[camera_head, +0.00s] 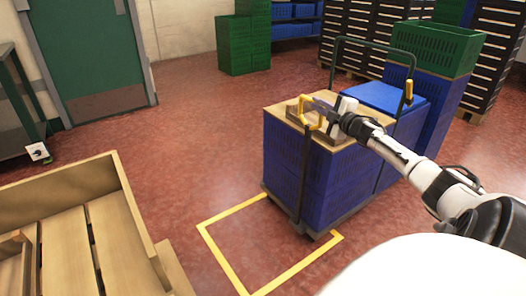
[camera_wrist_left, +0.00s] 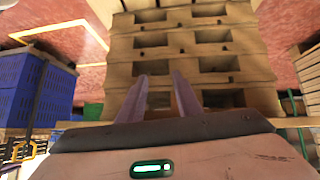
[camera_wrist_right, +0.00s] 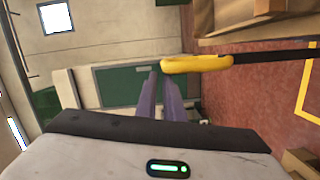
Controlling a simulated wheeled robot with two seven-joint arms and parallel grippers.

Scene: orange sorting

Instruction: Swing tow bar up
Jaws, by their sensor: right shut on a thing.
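The tow bar (camera_head: 304,170) is a dark bar that stands nearly upright at the near end of a cart (camera_head: 320,227) stacked with blue crates. Its yellow loop handle (camera_head: 309,110) is at the top, level with the top of the crates. My right gripper (camera_head: 321,108) reaches in from the right and is shut on the handle. In the right wrist view, the yellow handle (camera_wrist_right: 196,64) lies across the fingertips, with the dark bar running right. My left gripper (camera_wrist_left: 160,82) is open and empty in the left wrist view, facing a stack of wooden pallets (camera_wrist_left: 190,40).
A wooden crate or pallet (camera_head: 112,187) stands at the lower left. A yellow floor outline (camera_head: 222,262) lies in front of the cart. Red floor to the cart's left is clear. Green and blue crates (camera_head: 432,48) and dark racks stand behind.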

